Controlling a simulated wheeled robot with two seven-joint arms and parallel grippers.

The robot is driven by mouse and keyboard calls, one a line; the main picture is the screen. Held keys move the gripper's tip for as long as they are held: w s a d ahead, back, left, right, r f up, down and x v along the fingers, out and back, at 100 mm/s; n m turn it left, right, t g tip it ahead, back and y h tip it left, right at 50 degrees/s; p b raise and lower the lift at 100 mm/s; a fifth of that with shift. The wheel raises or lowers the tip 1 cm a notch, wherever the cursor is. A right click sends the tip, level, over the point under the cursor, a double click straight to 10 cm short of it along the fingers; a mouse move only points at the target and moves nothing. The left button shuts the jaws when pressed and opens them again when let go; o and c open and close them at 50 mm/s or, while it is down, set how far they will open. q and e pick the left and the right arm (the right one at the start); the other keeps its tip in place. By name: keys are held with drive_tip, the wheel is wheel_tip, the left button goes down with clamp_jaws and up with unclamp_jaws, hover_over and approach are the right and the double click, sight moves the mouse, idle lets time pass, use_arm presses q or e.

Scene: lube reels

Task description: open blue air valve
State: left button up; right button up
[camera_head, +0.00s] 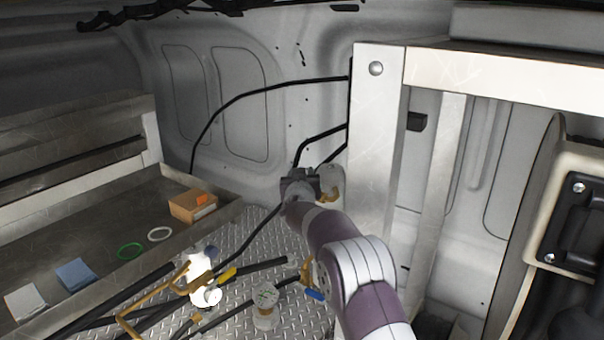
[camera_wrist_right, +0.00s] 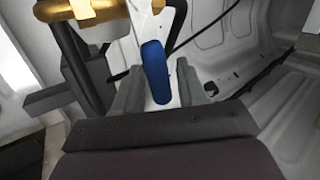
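In the right wrist view a blue valve handle (camera_wrist_right: 155,72) lies lengthwise between the two fingers of my right gripper (camera_wrist_right: 158,88). The fingers are apart, with a gap on the handle's right side; the left finger is very close to it. A brass fitting (camera_wrist_right: 76,12) is beyond them at upper left. In the head view my right gripper (camera_head: 300,185) is at the back wall beside a small brass fitting (camera_head: 329,195), and hides any handle there. Another blue handle (camera_head: 315,294) shows lower down, left of my arm. My left gripper is not in view.
A metal post (camera_head: 375,150) stands just right of my right gripper. A black hose (camera_head: 255,92) runs along the wall. Brass pipes and a yellow handle (camera_head: 226,275) stand on the floor. A shelf (camera_head: 100,240) at left holds a cardboard box (camera_head: 192,206).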

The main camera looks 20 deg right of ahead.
drive_tip(key=shift+s+r, duration=0.1)
drive_tip(key=shift+s+a+b, duration=0.2)
drive_tip(key=shift+s+b, duration=0.15)
drive_tip(key=shift+b, duration=0.15)
drive_tip(key=b+v, duration=0.5)
drive_tip(key=v, duration=0.7)
